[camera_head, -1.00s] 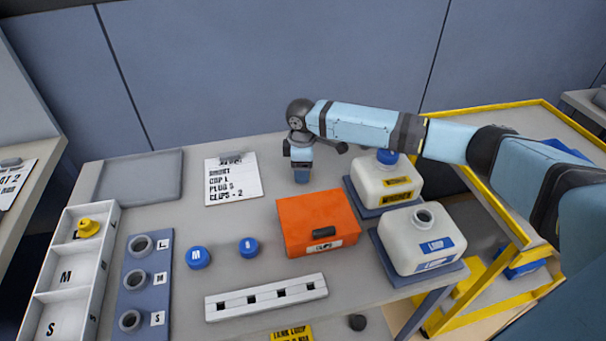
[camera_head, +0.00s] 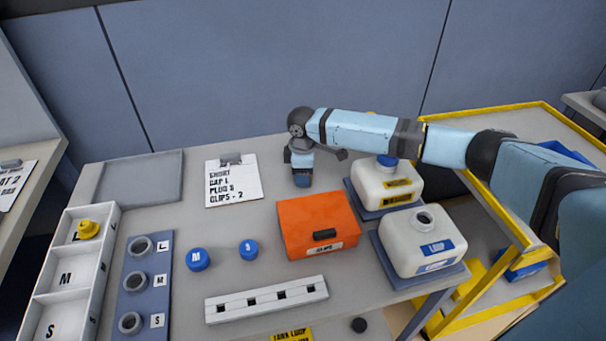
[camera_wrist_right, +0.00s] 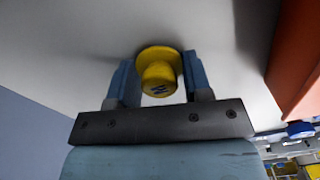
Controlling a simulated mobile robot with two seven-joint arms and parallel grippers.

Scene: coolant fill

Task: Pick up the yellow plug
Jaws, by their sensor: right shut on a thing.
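My right gripper (camera_head: 302,182) points down at the back middle of the table, behind the orange box. In the right wrist view its two fingers (camera_wrist_right: 160,82) are shut on a yellow plug (camera_wrist_right: 158,73), one finger on each side of its round body. The plug's wide flange faces the pale tabletop; I cannot tell whether it touches it. In the head view this plug is hidden by the gripper. Another yellow plug (camera_head: 88,229) sits in the L compartment of the white tray (camera_head: 66,251) at the left. My left gripper is not in view.
The orange box (camera_head: 318,226) stands just in front of the right gripper. White canisters (camera_head: 388,183) are to its right. A clipboard (camera_head: 233,183), blue caps (camera_head: 198,259), a slotted white rail (camera_head: 266,299) and a grey-blue ring stand (camera_head: 143,296) lie leftward and in front.

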